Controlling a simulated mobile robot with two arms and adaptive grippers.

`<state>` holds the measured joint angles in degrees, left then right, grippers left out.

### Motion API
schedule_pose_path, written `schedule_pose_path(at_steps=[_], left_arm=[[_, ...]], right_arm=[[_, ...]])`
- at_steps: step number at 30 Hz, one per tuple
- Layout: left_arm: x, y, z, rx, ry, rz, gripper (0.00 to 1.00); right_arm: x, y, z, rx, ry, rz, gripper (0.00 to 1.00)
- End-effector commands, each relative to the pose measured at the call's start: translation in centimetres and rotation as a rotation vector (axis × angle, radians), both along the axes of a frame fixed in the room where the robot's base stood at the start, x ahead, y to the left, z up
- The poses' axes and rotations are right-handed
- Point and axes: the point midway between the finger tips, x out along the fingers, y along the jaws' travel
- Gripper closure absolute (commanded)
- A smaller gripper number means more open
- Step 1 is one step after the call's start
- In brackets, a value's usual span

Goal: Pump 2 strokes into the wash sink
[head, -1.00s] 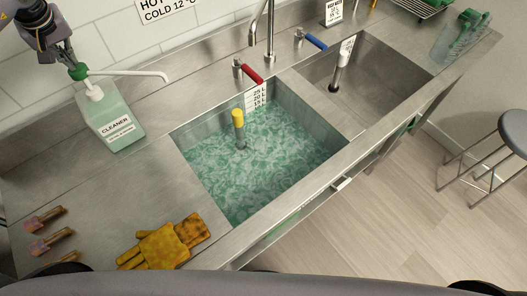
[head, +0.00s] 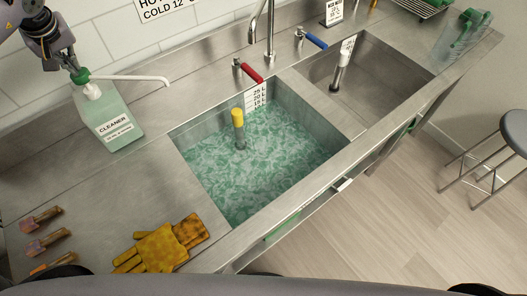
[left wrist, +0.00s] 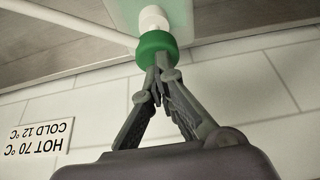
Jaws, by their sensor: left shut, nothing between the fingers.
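The cleaner bottle (head: 108,118) is pale green and stands upright on the counter left of the wash sink. Its green pump head (head: 80,76) has a white spout (head: 135,78) pointing right, toward the tap; the spout tip is over the counter's back part in the picture. My left gripper (head: 73,66) is shut and empty, with its fingertips against the top of the pump head. The left wrist view shows the closed fingertips (left wrist: 160,76) at the green head (left wrist: 155,44). The wash sink (head: 190,150) holds greenish, foamy-looking water. My right gripper is not in view.
A yellow-topped standpipe (head: 238,118) rises in the sink. Red (head: 248,72) and blue (head: 313,40) tap levers stand behind. Yellow gloves (head: 160,246) and several brushes (head: 47,243) lie on the front left counter. An empty second basin (head: 395,75) is on the right.

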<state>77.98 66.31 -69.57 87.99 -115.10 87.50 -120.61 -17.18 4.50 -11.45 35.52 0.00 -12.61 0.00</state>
Motion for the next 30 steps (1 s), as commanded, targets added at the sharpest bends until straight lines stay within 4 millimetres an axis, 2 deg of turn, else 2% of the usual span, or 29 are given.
schedule_pose_path(at_steps=[5,19,30], left_arm=[[-0.1,-0.1,0.3,-0.001,0.008,-0.003,1.00],[-0.1,-0.1,3.2,-0.002,0.007,-0.002,1.00],[0.0,-0.1,3.4,-0.001,0.003,-0.001,1.00]], right_arm=[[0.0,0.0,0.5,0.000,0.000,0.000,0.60],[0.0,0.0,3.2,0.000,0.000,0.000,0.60],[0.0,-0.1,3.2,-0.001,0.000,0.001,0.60]])
